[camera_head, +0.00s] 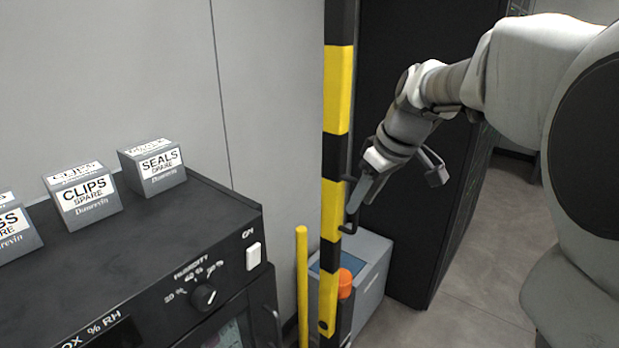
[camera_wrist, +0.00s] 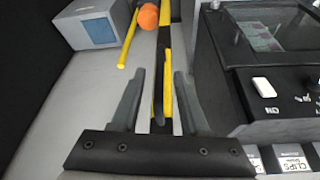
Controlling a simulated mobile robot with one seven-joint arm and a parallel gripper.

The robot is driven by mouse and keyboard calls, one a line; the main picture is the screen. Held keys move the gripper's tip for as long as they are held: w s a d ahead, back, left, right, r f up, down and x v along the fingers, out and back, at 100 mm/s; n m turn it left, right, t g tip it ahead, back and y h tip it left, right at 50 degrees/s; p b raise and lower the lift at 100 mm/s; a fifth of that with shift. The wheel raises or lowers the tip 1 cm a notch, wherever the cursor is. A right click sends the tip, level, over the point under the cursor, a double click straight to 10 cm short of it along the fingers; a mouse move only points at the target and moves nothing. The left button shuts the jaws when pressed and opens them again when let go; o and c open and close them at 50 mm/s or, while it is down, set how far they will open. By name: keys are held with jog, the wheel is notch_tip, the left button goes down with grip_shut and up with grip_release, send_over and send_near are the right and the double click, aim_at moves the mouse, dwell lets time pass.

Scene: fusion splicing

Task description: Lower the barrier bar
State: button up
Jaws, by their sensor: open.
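The barrier bar (camera_head: 337,90), striped yellow and black, stands upright in the middle of the head view. A dark handle (camera_head: 347,222) sticks out from its right side. My gripper (camera_head: 357,204) is at this handle, to the right of the bar. In the wrist view my gripper (camera_wrist: 160,76) is open, with one finger on each side of the striped bar (camera_wrist: 166,60) as seen from there. A dark part, probably the handle, shows between the fingers; I cannot tell if they touch it.
A black cabinet (camera_head: 130,262) with a humidity knob (camera_head: 203,295) and spare-part boxes (camera_head: 152,168) stands at left. An orange knob (camera_head: 345,283), a yellow post (camera_head: 302,285) and a grey box (camera_head: 372,270) are near the bar's foot. A dark rack stands behind. Floor at right is clear.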

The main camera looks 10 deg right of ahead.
aim_at(355, 228)
jog(key=shift+x, duration=1.95)
grip_shut()
jog(key=shift+r, duration=0.1)
